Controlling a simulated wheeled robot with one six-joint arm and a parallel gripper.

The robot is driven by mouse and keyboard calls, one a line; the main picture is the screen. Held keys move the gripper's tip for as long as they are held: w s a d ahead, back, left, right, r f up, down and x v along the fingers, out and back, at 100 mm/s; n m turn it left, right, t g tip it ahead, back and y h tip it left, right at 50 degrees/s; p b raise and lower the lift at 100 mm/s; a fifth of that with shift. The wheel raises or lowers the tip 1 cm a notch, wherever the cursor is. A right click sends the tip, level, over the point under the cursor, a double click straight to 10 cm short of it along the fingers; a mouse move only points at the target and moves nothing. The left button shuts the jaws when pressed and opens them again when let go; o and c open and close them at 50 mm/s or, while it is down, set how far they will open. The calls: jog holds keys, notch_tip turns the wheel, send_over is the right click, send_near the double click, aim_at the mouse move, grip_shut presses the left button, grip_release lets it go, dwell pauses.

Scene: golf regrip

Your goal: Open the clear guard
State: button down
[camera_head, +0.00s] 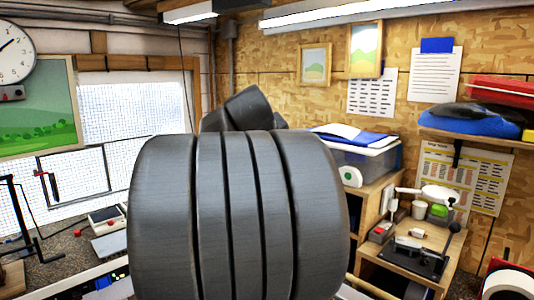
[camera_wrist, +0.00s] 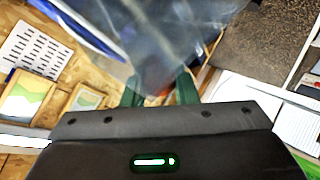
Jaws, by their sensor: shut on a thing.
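In the wrist view, a see-through, slightly hazy panel, which looks like the clear guard (camera_wrist: 165,32), fills the upper middle just beyond my gripper. My gripper (camera_wrist: 160,80) shows two green fingers, one each side of centre, reaching to the panel's lower edge. They are shut on the clear guard, though the exact contact is blurred. In the head view my own large grey arm links cover the middle, hiding my gripper. I cannot make out the guard there.
In the head view, a lidded clear bin (camera_head: 365,165) stands right of my arm on a wooden cabinet. A lower bench (camera_head: 440,240) holds a small black device and a lamp. A cluttered workbench (camera_head: 60,260) lies at the left below a window. A loaded shelf (camera_head: 460,131) is at upper right.

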jog(key=w+a+n+g+h, duration=0.1)
jog(key=w+a+g, duration=0.1)
jog(key=w+a, duration=0.2)
jog(key=shift+w+r, duration=0.25)
jog(key=shift+w, duration=0.15)
jog(key=shift+a, duration=0.1)
jog(key=c, duration=1.2)
grip_release()
jog(key=shift+a, duration=0.1)
jog(key=shift+r, duration=0.1)
jog(key=b+v, duration=0.1)
jog(key=v, duration=1.2)
jog(key=shift+s+a+r+b, duration=0.2)
jog(key=shift+r+b, duration=0.05)
jog(key=shift+b, duration=0.05)
